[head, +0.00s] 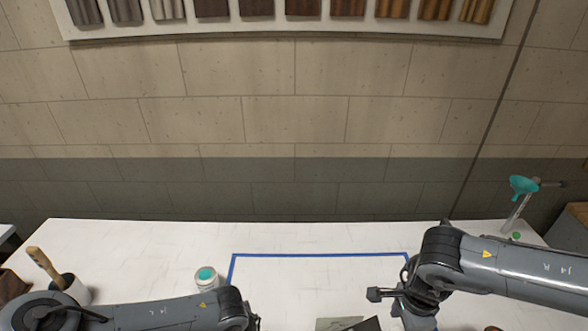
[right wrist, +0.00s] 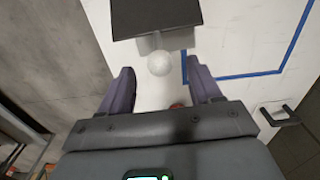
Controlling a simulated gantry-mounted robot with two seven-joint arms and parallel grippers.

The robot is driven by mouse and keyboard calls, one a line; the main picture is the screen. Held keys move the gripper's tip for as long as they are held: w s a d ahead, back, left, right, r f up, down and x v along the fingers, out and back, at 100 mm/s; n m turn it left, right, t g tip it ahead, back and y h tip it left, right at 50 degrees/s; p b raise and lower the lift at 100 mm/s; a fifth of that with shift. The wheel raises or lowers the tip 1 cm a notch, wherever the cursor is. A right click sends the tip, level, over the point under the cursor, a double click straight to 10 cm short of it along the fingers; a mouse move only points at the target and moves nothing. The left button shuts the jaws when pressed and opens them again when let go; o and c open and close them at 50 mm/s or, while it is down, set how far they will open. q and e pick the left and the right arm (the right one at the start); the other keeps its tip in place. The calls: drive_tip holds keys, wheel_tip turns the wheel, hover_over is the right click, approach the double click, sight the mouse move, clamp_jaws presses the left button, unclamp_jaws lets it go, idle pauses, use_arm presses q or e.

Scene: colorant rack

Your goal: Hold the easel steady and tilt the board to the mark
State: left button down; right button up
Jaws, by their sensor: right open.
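In the right wrist view a dark flat panel (right wrist: 155,17), which looks like the easel's board, is at the top. A pale round knob (right wrist: 160,64) sits just below its edge, beside a short grey part. My right gripper (right wrist: 160,78) is open, with its fingers apart on either side of the line to the knob and nothing visibly gripped. In the head view only the top of a dark panel (head: 367,325) and a grey-green piece (head: 333,324) show at the bottom edge. The easel's lower parts and the mark cannot be made out. My left gripper is below the frame.
Blue tape (head: 320,254) outlines an area on the white table (head: 150,235). A jar with a teal lid (head: 206,277) and a cup with a brush (head: 75,287) stand at left. A teal funnel on a stand (head: 522,186) is at right. A small red thing (right wrist: 177,105) lies near the gripper.

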wheel_tip(320, 180, up, 8)
drive_tip(key=shift+r, duration=0.15)
use_arm(q)
drive_tip(key=shift+s, duration=0.1)
drive_tip(key=c, duration=0.7)
unclamp_jaws()
drive_tip(key=shift+d, duration=0.15)
